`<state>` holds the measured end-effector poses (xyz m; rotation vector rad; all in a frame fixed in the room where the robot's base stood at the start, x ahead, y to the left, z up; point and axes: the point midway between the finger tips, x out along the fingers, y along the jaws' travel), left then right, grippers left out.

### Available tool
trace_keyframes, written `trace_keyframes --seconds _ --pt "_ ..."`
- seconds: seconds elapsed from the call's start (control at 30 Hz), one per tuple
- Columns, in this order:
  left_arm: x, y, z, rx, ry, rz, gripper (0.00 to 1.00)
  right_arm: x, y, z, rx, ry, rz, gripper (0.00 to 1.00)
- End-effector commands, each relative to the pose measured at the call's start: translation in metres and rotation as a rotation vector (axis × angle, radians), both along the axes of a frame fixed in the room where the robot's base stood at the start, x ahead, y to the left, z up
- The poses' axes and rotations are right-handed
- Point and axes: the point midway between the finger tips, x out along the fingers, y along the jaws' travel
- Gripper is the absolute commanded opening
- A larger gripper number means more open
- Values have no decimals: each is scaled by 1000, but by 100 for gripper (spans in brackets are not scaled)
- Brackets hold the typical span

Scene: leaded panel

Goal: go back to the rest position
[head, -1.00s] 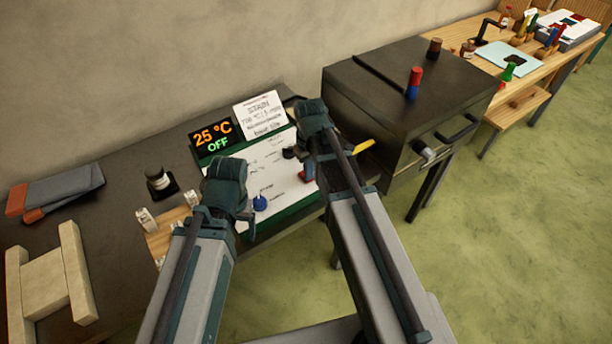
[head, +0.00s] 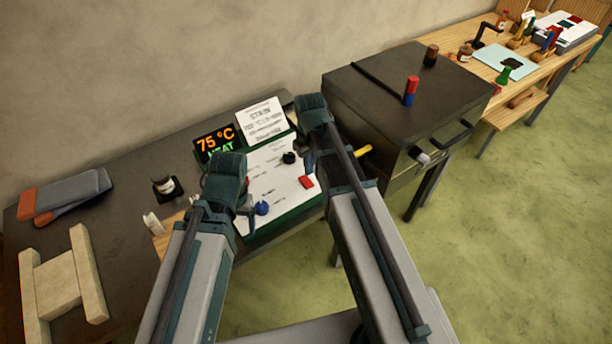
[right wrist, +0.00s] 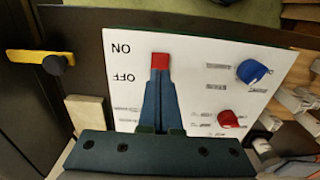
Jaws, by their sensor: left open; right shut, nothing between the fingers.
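My left gripper (head: 246,207) is over the near left part of the white control panel (head: 275,178), left of a blue knob (head: 261,208). Its fingers are small and partly hidden by its own body. My right gripper (head: 308,162) is over the panel's right side, near a red switch (head: 306,182). In the right wrist view my right gripper (right wrist: 160,75) is shut and empty. Its fingertips overlap the red switch (right wrist: 160,59) beside the ON and OFF labels; contact cannot be told. The display (head: 215,143) reads 75 °C, with its lower word partly hidden.
A dark kiln-like box (head: 400,95) with a red-and-blue cylinder (head: 411,91) on top stands right of the panel. A yellow handle (head: 363,152) is close to my right arm. Floor at right is clear.

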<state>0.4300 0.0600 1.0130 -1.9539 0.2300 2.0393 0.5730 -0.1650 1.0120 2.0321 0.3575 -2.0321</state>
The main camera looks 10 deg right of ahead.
Motion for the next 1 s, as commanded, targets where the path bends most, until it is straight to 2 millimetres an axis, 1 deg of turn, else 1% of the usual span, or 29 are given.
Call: trace_keyframes --seconds 0.03,0.2,0.47,0.57,0.67,0.7,0.8,0.9,1.0 --pt "0 0 8 0 0 0 81 0 0 8 0 0 0 0" --pt "0 0 19 0 0 -1 81 0 0 19 0 0 0 0" --pt "0 0 18 0 0 -1 81 0 0 18 0 0 0 0" --pt "0 0 16 0 0 -1 81 -6 6 16 -3 2 2 0" --pt "0 0 8 0 0 0 81 -34 30 8 -19 10 6 0" --pt "0 0 5 0 0 0 81 -49 43 5 -29 14 7 0" --pt "0 0 -3 0 0 0 81 -86 70 -3 -57 22 4 0" --pt "0 0 -9 0 0 0 81 -116 88 -8 -82 24 -4 0" --pt "0 0 -12 0 0 0 81 -135 99 -11 -99 24 -9 0"
